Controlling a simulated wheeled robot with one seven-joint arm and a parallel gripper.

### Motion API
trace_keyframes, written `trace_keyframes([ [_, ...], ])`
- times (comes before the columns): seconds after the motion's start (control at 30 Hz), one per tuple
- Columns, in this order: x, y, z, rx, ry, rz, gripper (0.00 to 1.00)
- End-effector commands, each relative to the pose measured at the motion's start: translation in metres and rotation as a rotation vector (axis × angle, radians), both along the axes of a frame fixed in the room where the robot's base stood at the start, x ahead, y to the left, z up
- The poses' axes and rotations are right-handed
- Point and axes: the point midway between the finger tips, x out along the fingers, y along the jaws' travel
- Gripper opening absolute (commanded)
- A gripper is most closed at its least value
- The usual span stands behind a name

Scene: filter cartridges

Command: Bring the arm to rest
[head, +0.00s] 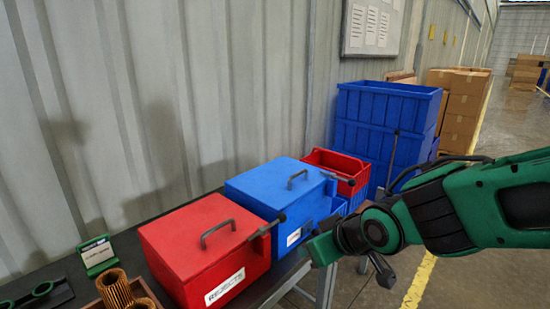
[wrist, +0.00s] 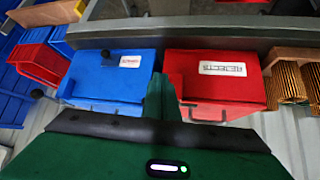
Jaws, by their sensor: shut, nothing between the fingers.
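My arm reaches in from the right in the head view, its end in front of the blue lidded box and beside the table edge. My gripper (wrist: 160,90) shows in the wrist view as green fingers close together, shut and empty. It appears in line with the gap between the blue box (wrist: 112,78) and the red box (wrist: 212,85); I cannot tell how far from them it is. In the head view the fingers are not clear. The red box (head: 200,245) and the blue box (head: 275,190) have their lids down.
Brown pleated cartridges (head: 115,288) stand in a wooden tray at the front left, near a green-edged sign (head: 97,255). An open red bin (head: 335,165) and tall blue crates (head: 385,125) stand beyond the blue box. Floor at the right is open beyond a yellow line (head: 420,282).

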Motion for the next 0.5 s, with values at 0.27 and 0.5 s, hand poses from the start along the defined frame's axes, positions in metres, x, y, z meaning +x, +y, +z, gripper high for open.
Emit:
trace_keyframes([
  [0.27, -0.021, -0.183, -0.012, -0.111, 0.249, -0.432, 0.00],
  [0.5, -0.113, -0.301, -0.015, -0.086, 0.542, -0.822, 0.00],
])
